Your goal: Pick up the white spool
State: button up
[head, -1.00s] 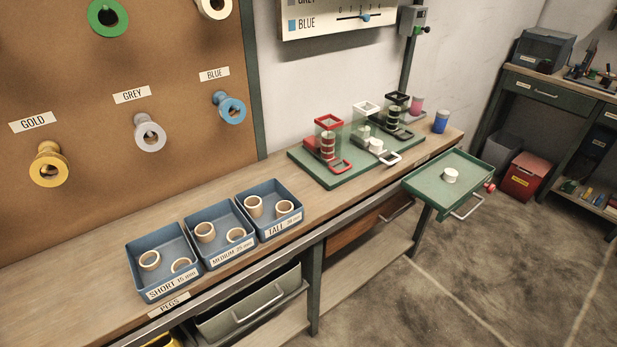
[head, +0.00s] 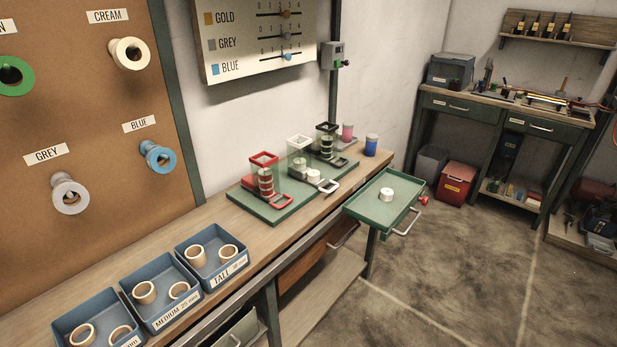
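A small white spool (head: 386,195) sits alone in the green tray (head: 366,209) that stands out from the front of the workbench at its far end. Another white round piece (head: 313,176) lies on the green board (head: 270,211) beside the white-framed clear holder (head: 299,158). A larger cream spool (head: 130,54) hangs on the pegboard under the CREAM label. I cannot tell from the picture which of these is meant. My gripper is not in view.
Red-framed (head: 264,176) and black-framed (head: 326,140) holders with stacked pieces stand on the green board. Blue trays of rings (head: 211,256) line the near bench (head: 218,212). Pink and blue cups (head: 371,145) stand behind. The floor (head: 450,265) to the right is open.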

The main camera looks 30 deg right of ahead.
aim_at(314, 175)
jog(key=i+j, duration=0.25)
jog(key=i, duration=0.25)
jog(key=i+j, duration=0.25)
jog(key=i, duration=0.7)
